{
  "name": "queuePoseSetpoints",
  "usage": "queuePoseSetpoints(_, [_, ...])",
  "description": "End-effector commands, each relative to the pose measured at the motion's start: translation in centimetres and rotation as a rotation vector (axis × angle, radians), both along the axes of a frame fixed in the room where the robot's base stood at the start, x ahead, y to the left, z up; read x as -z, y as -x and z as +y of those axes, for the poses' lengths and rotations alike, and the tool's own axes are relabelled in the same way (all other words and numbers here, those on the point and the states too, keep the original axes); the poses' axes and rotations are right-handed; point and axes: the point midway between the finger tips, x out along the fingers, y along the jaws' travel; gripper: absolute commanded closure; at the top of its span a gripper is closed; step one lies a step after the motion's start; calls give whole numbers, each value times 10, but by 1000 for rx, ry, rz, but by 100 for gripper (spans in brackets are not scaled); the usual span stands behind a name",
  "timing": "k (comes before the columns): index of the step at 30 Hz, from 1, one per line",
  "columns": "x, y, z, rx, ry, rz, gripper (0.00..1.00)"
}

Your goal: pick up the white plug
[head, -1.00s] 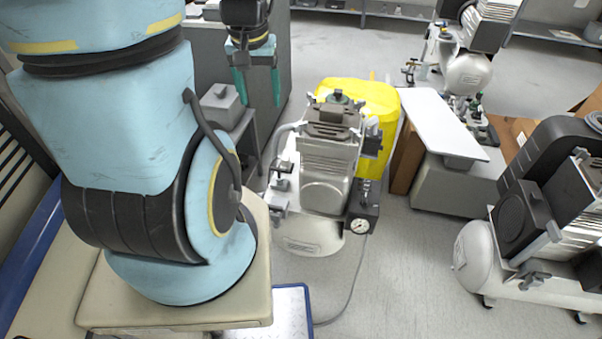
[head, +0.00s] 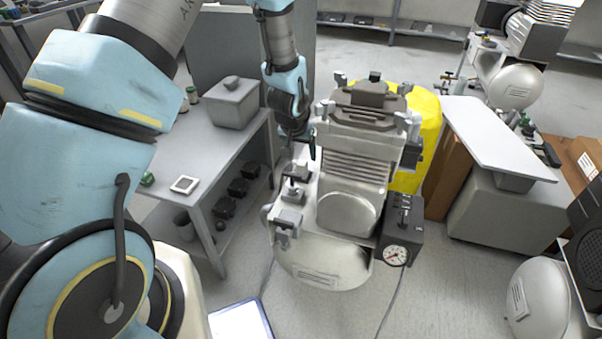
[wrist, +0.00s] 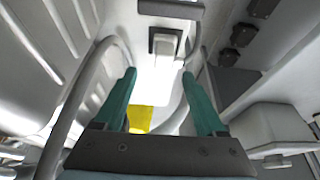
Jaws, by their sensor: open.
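A small whitish block on a dark base (wrist: 165,44) shows in the wrist view, ahead of my fingertips; it looks like the white plug, but I cannot be sure. It appears to be the small pale piece (head: 298,170) on the left side of the middle compressor (head: 352,165) in the head view. My gripper (wrist: 161,75) is open, with two green fingers spread and nothing between them. In the head view my gripper (head: 311,150) points down just above the compressor's left side, close to the pale piece; its fingers are partly hidden there.
A grey table (head: 212,155) with a grey box (head: 232,103) stands left of the compressor. A gauge box (head: 402,235) is on the compressor's right front. A yellow object (head: 425,125) is behind it. A white board (head: 495,135) lies to the right. A grey hose curves near my fingers in the wrist view.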

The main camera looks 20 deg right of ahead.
Motion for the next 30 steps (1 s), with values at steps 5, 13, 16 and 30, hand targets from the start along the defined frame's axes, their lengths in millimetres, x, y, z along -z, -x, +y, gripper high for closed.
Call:
queuePoseSetpoints(5, [16, -5, -3, -1, -1, 0, 28])
queuePoseSetpoints(13, [46, -20, -6, -3, -2, 2, 28])
queuePoseSetpoints(16, [57, -23, -10, -2, -1, 1, 28])
queuePoseSetpoints(30, [63, -25, -12, -2, -1, 1, 41])
